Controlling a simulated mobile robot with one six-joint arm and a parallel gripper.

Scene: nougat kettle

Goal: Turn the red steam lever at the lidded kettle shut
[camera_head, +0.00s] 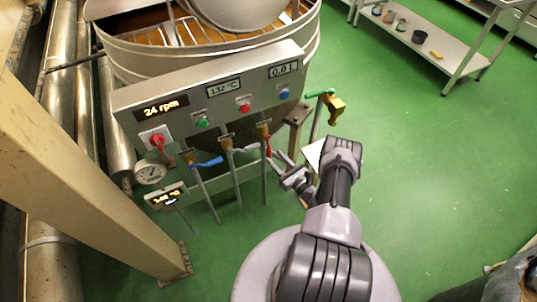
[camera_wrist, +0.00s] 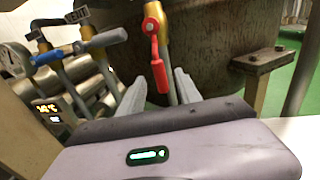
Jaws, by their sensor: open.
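The red steam lever (camera_head: 268,147) is on the rightmost of the brass valves under the kettle's panel. In the wrist view the red lever (camera_wrist: 158,68) hangs down from its brass valve, its grip tilted slightly. My gripper (camera_head: 277,160) is open just in front of it. In the wrist view the fingers of my gripper (camera_wrist: 160,88) stand on either side of the lever's lower end, with gaps visible. I cannot tell how deep the lever lies between them. The kettle (camera_head: 140,58) stands behind the panel, with a round lid (camera_head: 235,8) at its top.
A blue lever (camera_head: 207,162) and a grey lever (camera_head: 245,149) sit on valves left of the red one. A green-handled brass tap (camera_head: 335,105) and a post (camera_head: 297,115) stand to the right. The green floor (camera_head: 425,150) is clear further right.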

